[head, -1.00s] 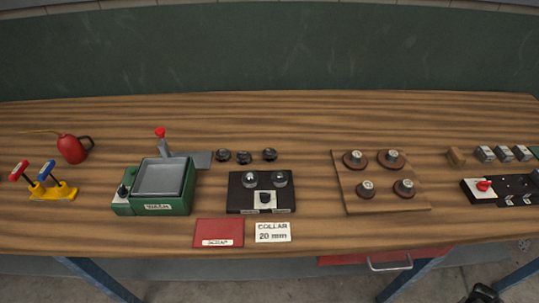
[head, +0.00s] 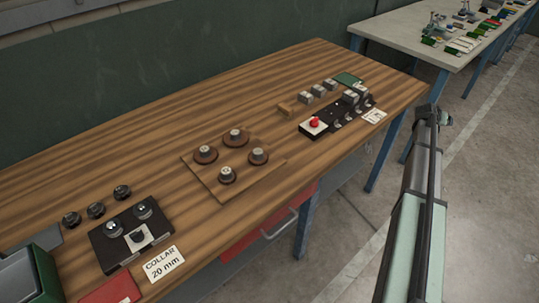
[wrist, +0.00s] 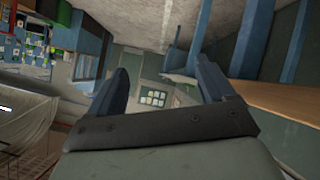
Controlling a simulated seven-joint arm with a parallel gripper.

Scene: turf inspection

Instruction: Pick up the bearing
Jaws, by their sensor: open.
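I cannot tell for sure which part is the bearing. In the head view, several small round metal-topped pieces sit on dark brown round bases on a wooden board (head: 222,187).
The wooden bench (head: 290,155) has bare room around the board. A card reading COLLAR 20 mm (head: 164,263) and a red plate (head: 112,290) lie at the front. A black panel with a red knob (head: 315,124) and several grey blocks (head: 318,91) stand farther right.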

